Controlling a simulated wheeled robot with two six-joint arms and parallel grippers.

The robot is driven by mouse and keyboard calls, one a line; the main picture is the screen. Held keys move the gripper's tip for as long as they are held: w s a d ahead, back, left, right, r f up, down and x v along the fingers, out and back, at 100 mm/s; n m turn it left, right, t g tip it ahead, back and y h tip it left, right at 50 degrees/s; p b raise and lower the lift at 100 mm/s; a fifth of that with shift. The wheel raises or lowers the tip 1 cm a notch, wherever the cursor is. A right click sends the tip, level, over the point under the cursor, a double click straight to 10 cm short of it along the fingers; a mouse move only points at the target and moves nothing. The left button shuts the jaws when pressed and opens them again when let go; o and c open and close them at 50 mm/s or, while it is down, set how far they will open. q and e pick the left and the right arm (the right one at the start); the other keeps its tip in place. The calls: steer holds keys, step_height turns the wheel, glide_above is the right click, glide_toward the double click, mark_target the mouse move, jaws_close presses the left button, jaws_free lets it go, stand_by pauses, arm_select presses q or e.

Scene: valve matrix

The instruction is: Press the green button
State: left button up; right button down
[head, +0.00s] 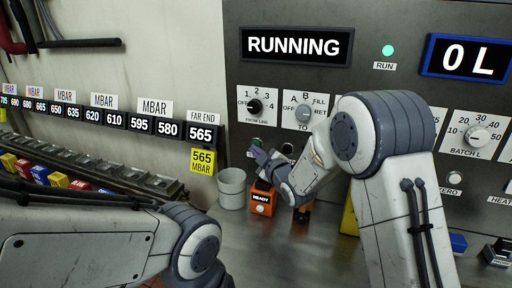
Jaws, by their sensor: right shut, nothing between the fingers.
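A small dark green button (257,142) shows low on the grey control panel (290,75), just above my right gripper. My right gripper (257,157) is shut and empty, its fingertips pointing left close to the panel, just below the button. I cannot tell whether the fingertips touch the panel or the button. The gripper and wrist hide part of the panel around it. My left arm comes in low at the left, and its gripper is not in view.
The display (295,47) reads RUNNING, and the RUN lamp (388,50) glows green. The blue-framed display (468,57) reads 0 L. A FROM LINE knob (255,106) sits above the button. A grey cup (232,188) and an orange READY box (262,198) stand below the gripper.

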steer(key=shift+s+a, duration=0.15)
steer(key=shift+s, duration=0.2)
steer(key=s, duration=0.1)
steer(key=s+a+b, duration=0.1)
steer(key=s, duration=0.1)
steer(key=s+a+b, duration=0.1)
steer(key=shift+s, duration=0.35)
stand_by(1.2)
